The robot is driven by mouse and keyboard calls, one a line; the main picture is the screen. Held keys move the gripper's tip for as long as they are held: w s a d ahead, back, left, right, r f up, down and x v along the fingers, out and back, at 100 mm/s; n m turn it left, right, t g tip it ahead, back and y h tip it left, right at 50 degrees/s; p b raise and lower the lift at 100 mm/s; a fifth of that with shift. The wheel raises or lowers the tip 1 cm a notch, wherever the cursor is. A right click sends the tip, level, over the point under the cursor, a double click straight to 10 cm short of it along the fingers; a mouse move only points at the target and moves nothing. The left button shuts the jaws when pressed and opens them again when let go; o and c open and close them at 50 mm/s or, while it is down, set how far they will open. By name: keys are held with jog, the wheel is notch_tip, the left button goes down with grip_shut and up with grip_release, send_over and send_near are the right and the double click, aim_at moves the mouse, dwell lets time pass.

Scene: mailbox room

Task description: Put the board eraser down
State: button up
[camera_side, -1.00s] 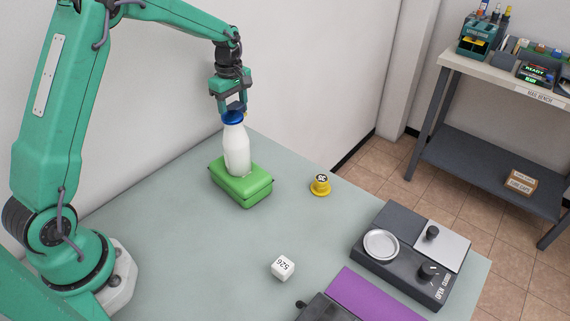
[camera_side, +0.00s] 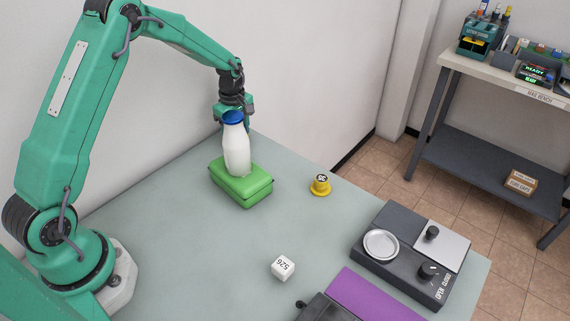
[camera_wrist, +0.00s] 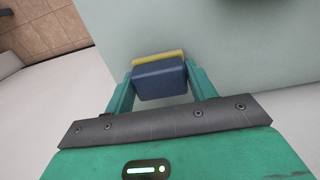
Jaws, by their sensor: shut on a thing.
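The board eraser (camera_wrist: 160,80) shows in the wrist view as a dark blue block with a yellow layer along its far edge. My gripper (camera_wrist: 160,72) is shut on it, one green finger on each side. In the side view my gripper (camera_side: 234,108) is at the back of the table, behind the blue cap of a white bottle. The bottle hides the fingertips and the eraser there, so I cannot tell whether the eraser touches the tabletop (camera_side: 215,240).
The white bottle (camera_side: 237,152) stands on a green case (camera_side: 242,187) close in front of my gripper. A yellow weight-like piece (camera_side: 320,185), a white cube (camera_side: 283,268) and a dark device with a round dish (camera_side: 410,255) are farther off. The wall is close behind.

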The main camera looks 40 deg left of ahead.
jog(key=shift+f, duration=0.2)
jog(key=o, duration=1)
jog(key=shift+r, duration=0.15)
notch_tip(320, 180, up, 12)
jog(key=shift+r, duration=0.1)
dwell(0.7)
